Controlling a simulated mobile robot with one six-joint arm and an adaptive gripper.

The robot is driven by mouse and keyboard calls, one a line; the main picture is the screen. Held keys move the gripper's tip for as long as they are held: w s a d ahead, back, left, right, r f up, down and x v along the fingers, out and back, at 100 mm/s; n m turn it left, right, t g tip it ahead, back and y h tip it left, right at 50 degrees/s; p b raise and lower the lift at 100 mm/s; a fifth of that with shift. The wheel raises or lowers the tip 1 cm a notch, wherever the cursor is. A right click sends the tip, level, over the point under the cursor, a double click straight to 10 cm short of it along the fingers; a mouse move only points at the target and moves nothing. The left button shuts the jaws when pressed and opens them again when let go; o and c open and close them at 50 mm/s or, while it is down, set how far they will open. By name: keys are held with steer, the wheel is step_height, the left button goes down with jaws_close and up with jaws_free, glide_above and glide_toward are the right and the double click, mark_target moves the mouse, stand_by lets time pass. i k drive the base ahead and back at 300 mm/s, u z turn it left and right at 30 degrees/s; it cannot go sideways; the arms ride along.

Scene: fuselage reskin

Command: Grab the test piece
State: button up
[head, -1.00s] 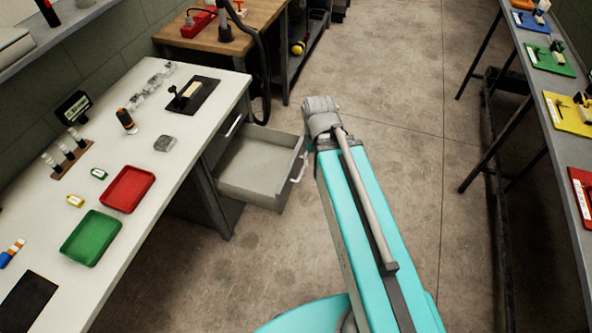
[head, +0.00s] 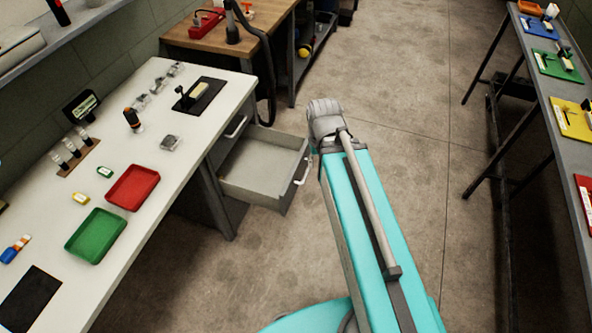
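No object is marked as the test piece, so I cannot tell for certain which one it is. A small pale block (head: 200,89) sits on a black mat (head: 212,97) at the far end of the white bench, beside a small dark upright fixture (head: 184,97). My teal arm reaches up the middle of the head view, over the floor and right of the open drawer. My gripper does not show.
The white bench (head: 112,247) holds a red tray (head: 132,187) and a green tray (head: 95,235). An open, empty-looking drawer (head: 262,171) juts out beside my arm. A wooden workbench (head: 262,22) stands behind. A grey table (head: 535,98) with coloured boards runs along the right. Floor between is clear.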

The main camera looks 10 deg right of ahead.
mark_target(202, 88)
steer(key=z, duration=1.1)
steer(key=i, duration=2.8)
steer(key=u, duration=0.05)
